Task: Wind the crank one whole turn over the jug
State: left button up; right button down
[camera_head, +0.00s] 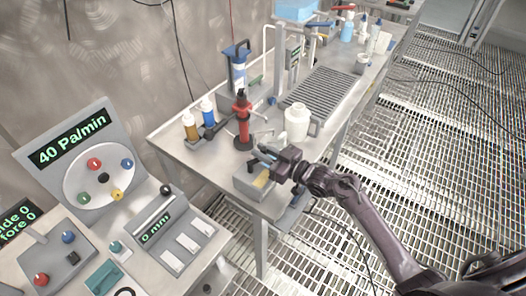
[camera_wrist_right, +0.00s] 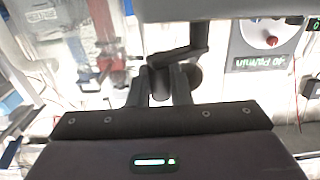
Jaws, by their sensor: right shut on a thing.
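My right gripper (camera_head: 268,153) reaches in from the lower right to the front end of the steel bench. In the right wrist view its two fingers (camera_wrist_right: 160,88) are shut on the dark grip of the crank (camera_wrist_right: 190,48). The crank's arm rises from the grip toward a grey body at the top of that view. In the head view the gripper mostly hides the crank. The white jug (camera_head: 297,123) stands upright on the bench, behind the gripper and apart from it, with its handle to the right. My left gripper is not in view.
A red-and-black stand (camera_head: 242,122) and two small bottles, one yellow (camera_head: 190,128) and one blue (camera_head: 208,110), are left of the jug. A ribbed drain tray (camera_head: 320,92) lies behind it. A console with a dial (camera_head: 97,178) stands at the left. Grated floor lies to the right.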

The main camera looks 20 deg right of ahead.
jog(key=shift+s+r+m+t+h+p, duration=0.2)
jog(key=shift+s+m+t+h+p, duration=0.2)
jog(key=shift+m+t+h+p, duration=0.45)
jog(key=shift+s+m+t+h+p, duration=0.25)
jog(key=shift+m+t+h+p, duration=0.1)
jog(key=shift+m+h+p, duration=0.65)
jog(key=m+h, duration=0.1)
jog(key=t+h, duration=0.1)
jog(key=h, duration=0.1)
jog(key=shift+s+a+f+m+h+p, duration=0.1)
jog(key=shift+s+m+h+p, duration=0.15)
jog(key=shift+s+m+p, duration=0.15)
jog(key=shift+s+m+h, duration=0.3)
jog(key=shift+m+h, duration=0.55)
jog(key=shift+h, duration=0.55)
jog(key=shift+h, duration=0.3)
jog(key=c, duration=1.4)
grip_release()
jog(key=shift+o, duration=0.2)
jog(key=shift+f, duration=0.1)
